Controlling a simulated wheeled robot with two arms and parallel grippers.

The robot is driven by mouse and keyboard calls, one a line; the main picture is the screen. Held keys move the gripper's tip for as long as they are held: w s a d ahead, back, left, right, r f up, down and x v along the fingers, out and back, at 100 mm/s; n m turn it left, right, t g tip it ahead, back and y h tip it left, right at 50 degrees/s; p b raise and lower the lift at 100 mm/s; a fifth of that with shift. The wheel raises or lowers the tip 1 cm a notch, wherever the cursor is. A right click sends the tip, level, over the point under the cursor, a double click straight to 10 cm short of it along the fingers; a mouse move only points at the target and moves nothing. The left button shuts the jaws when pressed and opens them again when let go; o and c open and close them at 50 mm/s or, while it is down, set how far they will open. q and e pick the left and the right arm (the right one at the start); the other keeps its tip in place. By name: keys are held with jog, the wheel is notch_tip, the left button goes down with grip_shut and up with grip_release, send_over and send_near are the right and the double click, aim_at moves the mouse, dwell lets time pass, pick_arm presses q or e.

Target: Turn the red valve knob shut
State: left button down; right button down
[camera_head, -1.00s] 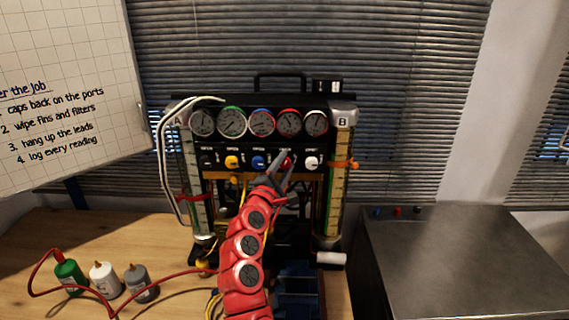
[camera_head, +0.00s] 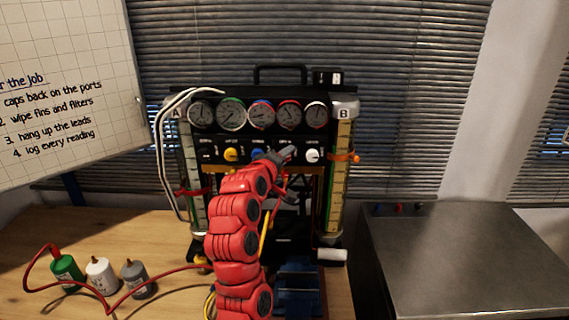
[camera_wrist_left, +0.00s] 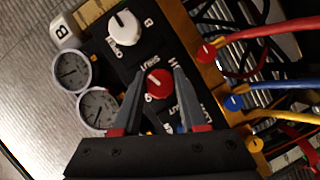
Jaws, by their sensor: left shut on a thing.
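The red valve knob (camera_wrist_left: 158,83) shows in the left wrist view, between the two grey fingers of my left gripper (camera_wrist_left: 159,74). The fingers are shut on its sides. In the head view my left gripper (camera_head: 285,153) reaches the knob row of the gauge rig (camera_head: 205,172) and hides the red knob. The white knob (camera_head: 313,156) is just right of it and also shows in the wrist view (camera_wrist_left: 124,26). The blue knob (camera_head: 258,155) and yellow knob (camera_head: 231,155) are to the left. My right gripper is not in view.
Several round gauges (camera_head: 262,115) sit above the knobs. Glass columns flank the rig. Hoses (camera_wrist_left: 280,87) run from red, blue and yellow fittings. Green, white and grey bottles (camera_head: 102,275) stand on the wooden bench. A metal-topped cabinet (camera_head: 460,260) at the right is clear.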

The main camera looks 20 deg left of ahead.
pick_arm(q)
jog(key=shift+f+m+g+y+b, duration=0.1)
jog(key=shift+m+g+y+b, duration=0.5)
jog(key=shift+m+b, duration=0.75)
jog(key=shift+c, duration=2.2)
grip_release()
jog(key=shift+s, duration=0.1)
